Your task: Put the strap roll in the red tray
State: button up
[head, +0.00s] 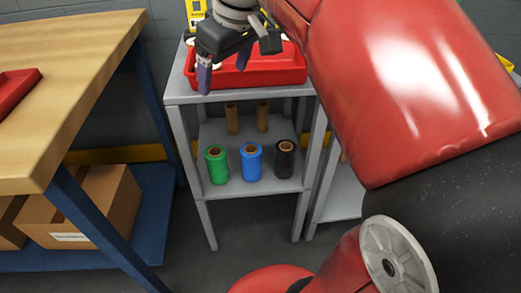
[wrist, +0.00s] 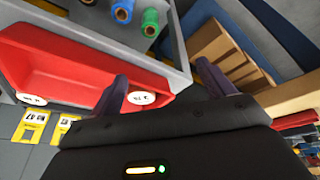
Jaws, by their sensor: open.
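A red tray (head: 270,72) sits on top of a grey stand. In the wrist view the red tray (wrist: 75,62) holds two white discs, one at the left (wrist: 30,99) and one at the right (wrist: 142,98), with dark marks on them. I cannot tell whether either disc is the strap roll. Part of another red tray (head: 17,86) shows on the wooden table at the left. My gripper (head: 224,68) is open and empty above the left part of the stand's tray. Its two dark purple fingers also show in the wrist view (wrist: 162,70).
Below, a grey shelf holds green (head: 217,164), blue (head: 251,161) and black (head: 284,159) rolls and two brown tubes (head: 247,117). The wooden table (head: 75,60) has cardboard boxes (head: 85,208) beneath. Yellow boxes (wrist: 30,126) stand by the tray.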

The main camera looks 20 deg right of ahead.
jog(key=s+f+m+t+h, duration=0.1)
jog(key=s+f+m, duration=0.4)
jog(key=s+f, duration=0.9)
notch_tip(320, 180, down, 2)
jog(key=shift+s+d+f+m+t, duration=0.15)
jog(key=shift+s+d+m+t, duration=0.15)
jog(key=shift+m+t, duration=0.1)
